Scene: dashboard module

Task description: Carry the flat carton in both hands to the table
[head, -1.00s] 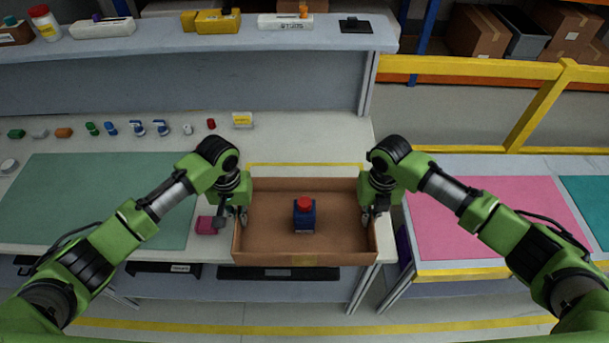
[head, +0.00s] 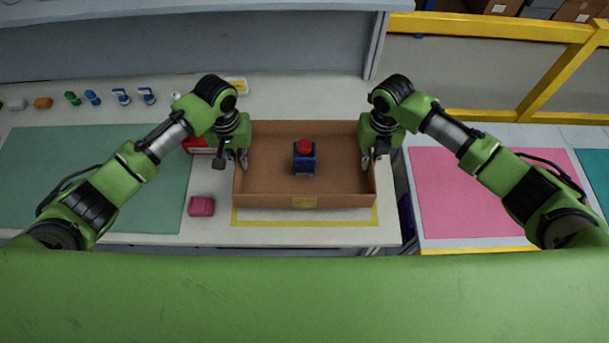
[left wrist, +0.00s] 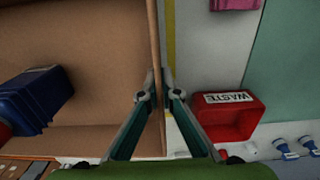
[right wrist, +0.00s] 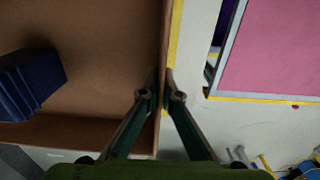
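The flat carton (head: 305,201) is a shallow open brown box in the middle of the head view, over the light table (head: 155,232). A blue block with a red top (head: 304,160) stands inside it. My left gripper (head: 237,160) is at the carton's left wall; in the left wrist view its fingers (left wrist: 158,85) close on either side of that wall. My right gripper (head: 372,160) does the same at the right wall, with fingers (right wrist: 160,85) around it. The carton looks level. Whether its bottom touches the table cannot be told.
A yellow outline (head: 305,222) shows on the table in front of the carton. A red WASTE bin (left wrist: 228,118) and a pink block (head: 201,206) are close on the left. A green mat (head: 90,190) lies further left; a pink mat (head: 470,195) lies right, across a gap.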

